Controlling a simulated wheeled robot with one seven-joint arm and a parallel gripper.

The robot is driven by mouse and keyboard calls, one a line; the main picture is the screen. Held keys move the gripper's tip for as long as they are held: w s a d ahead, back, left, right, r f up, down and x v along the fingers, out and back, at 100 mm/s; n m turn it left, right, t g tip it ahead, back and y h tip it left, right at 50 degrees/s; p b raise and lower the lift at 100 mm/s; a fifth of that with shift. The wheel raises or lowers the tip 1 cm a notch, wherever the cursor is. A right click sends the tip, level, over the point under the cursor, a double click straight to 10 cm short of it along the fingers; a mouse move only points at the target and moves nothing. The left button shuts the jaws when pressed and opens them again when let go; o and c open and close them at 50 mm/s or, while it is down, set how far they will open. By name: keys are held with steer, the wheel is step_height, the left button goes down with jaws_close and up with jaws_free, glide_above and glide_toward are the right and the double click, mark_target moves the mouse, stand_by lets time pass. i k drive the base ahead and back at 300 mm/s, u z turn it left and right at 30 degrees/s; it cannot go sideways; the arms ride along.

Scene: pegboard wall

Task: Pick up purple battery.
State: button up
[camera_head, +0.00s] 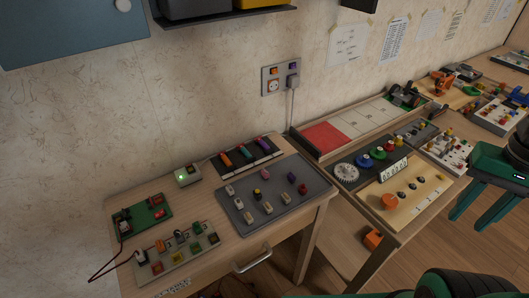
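A purple battery (263,146) appears to lie in the black holder (266,157) near the wall on the left table. It is at the right end of a row, beside a teal battery (245,152) and an orange battery (226,159). My gripper (472,221) is at the right edge of the view, far from the batteries. Its two green fingers point down and stand apart, with nothing seen between them.
A grey board (240,221) with small parts lies in front of the holder on the wooden table (160,192). A small box with a green light (187,176) stands left of the holder. A second table with gears (346,173) and trays stands to the right.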

mark_target(260, 141)
steer(key=k, duration=0.65)
steer(key=u, duration=0.7)
steer(key=i, duration=1)
